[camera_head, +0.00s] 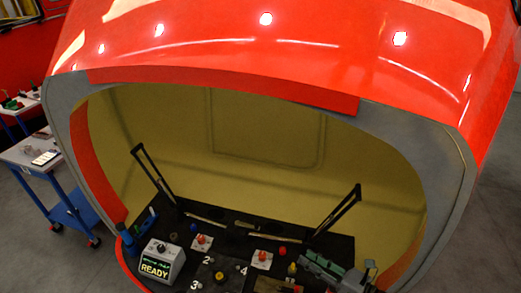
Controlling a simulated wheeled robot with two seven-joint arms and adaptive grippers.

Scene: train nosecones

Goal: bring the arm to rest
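What I take to be my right gripper (368,272) is a small grey shape at the bottom right of the head view, over the right end of the black work surface (235,228). Its fingers are too small and dark to tell whether they are open or shut, and I cannot tell whether it touches the grey-green parts beside it. My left gripper does not show. A grey box with a lit READY display (156,268) stands at the left of the surface.
The red nosecone shell (230,60) with its grey rim (440,190) arches over the surface. Red knobs (263,256), a yellow knob (292,268) and two black struts (152,170) stand there. A blue-framed cart (60,185) is at the left.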

